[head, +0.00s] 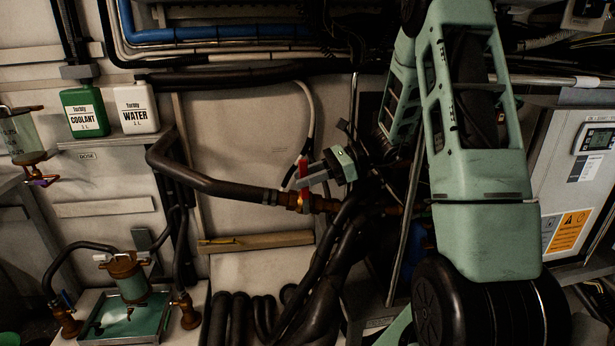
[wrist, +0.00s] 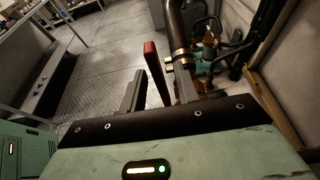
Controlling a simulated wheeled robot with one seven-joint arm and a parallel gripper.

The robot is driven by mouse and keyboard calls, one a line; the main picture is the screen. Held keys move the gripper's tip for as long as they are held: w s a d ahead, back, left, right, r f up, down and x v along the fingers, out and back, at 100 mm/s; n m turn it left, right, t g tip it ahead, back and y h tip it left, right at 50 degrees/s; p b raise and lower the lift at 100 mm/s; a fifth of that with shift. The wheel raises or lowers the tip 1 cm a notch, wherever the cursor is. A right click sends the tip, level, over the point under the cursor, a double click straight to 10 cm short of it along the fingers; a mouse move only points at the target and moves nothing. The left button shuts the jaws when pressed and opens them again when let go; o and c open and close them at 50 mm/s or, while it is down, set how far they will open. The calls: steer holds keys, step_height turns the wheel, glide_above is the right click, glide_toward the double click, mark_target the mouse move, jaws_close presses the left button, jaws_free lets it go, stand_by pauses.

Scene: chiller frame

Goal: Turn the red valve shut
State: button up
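The red valve handle (head: 303,166) is a flat red lever. It rises from a brass valve body (head: 298,200) on the dark pipe in the middle of the head view. In the wrist view the red handle (wrist: 156,72) stands between my two fingers, with gaps on both sides. My gripper (head: 311,174) reaches in from the right, its fingers close to the handle in the head view. In the wrist view my gripper (wrist: 161,88) is open around the handle. Contact is not visible. The handle's lower end is hidden by the gripper's edge in the wrist view.
Dark hoses (head: 330,275) hang below the valve. A coolant bottle (head: 84,112) and a water bottle (head: 136,107) stand on a shelf at left. A tray (head: 113,325) with a green canister is below them. A control panel (head: 595,140) is at right.

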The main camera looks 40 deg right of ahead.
steer(key=shift+r, duration=0.15)
step_height(320, 180, up, 10)
steer(key=shift+f+p, duration=0.1)
steer(key=shift+p, duration=0.2)
